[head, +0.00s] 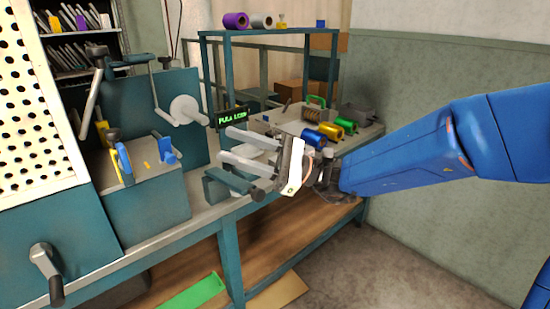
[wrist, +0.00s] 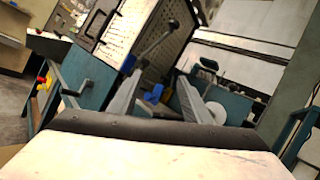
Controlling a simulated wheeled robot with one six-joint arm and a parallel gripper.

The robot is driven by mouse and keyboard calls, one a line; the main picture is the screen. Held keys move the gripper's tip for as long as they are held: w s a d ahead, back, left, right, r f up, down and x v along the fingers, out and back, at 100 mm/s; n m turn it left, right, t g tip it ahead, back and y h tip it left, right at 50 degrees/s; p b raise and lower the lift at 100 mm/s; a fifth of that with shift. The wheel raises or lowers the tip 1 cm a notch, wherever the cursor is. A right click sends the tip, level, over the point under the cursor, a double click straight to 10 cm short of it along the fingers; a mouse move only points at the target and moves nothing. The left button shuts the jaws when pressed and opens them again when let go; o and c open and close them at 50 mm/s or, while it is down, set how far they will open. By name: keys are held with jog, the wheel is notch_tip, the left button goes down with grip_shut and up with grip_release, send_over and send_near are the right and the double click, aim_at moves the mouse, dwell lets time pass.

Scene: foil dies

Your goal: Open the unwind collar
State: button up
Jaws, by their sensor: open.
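A pale grey disc (head: 185,108) with a short arm sits on the front of the teal machine (head: 130,98). It may be the unwind collar, but I cannot tell for sure, nor whether it is open or closed. A pale disc also shows in the wrist view (wrist: 216,112), right of my fingers. My gripper (head: 226,144) is open, with its two pale fingers pointing left, to the right of the disc and apart from it. In the wrist view my gripper (wrist: 158,82) has nothing between its fingers. The white gripper body covers the lower part of that view.
A black display (head: 233,117) with green text stands close behind my fingers. A teal bracket with a dark handle (head: 230,180) lies below them. Blue, gold and green rolls (head: 330,130) lie on the bench to the right. A crank (head: 46,272) sticks out at lower left.

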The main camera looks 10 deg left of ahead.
jog(key=v, duration=1.6)
jog(key=shift+d, duration=0.3)
